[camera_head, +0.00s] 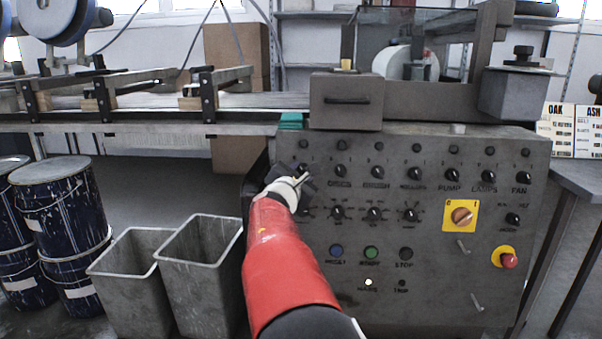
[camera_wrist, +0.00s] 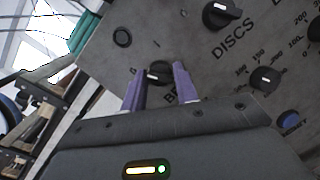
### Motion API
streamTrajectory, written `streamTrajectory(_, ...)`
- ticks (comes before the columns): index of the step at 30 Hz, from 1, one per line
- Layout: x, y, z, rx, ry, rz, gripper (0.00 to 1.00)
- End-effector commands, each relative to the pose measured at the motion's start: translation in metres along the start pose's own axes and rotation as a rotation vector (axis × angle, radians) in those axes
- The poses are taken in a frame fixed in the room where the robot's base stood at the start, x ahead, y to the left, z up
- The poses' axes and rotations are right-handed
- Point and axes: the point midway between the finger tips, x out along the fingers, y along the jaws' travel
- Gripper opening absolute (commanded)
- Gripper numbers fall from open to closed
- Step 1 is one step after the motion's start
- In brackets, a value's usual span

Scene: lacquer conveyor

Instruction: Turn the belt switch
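The belt switch (camera_wrist: 158,70) is a black rotary knob with a white mark on the grey control panel (camera_wrist: 95,55). Its label is partly covered, with "BE" showing. In the wrist view my gripper (camera_wrist: 158,82) has its two purple fingers apart, one on each side of the knob, with gaps visible beside it. I cannot tell how close the fingertips are to the panel face.
The DISCS knob (camera_wrist: 222,14) is close on the right, with a speed dial (camera_wrist: 265,79) below it. Several more knobs, a yellow-backed main switch (camera_head: 461,216) and a red emergency button (camera_head: 509,261) are farther right. Grey bins (camera_head: 205,262) stand left of my arm.

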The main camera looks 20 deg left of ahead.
Motion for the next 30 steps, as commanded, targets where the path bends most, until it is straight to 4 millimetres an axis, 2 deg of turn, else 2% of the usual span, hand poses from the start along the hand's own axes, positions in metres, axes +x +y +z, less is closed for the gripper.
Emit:
streamTrajectory(2,-0.0003,0.0012,0.0003,0.000,0.000,0.002,0.07)
streamTrajectory(14,-0.0001,0.0017,0.0007,0.083,0.004,-0.018,0.07)
streamTrajectory(30,0.0003,0.0029,0.0026,0.532,0.031,-0.133,0.07)
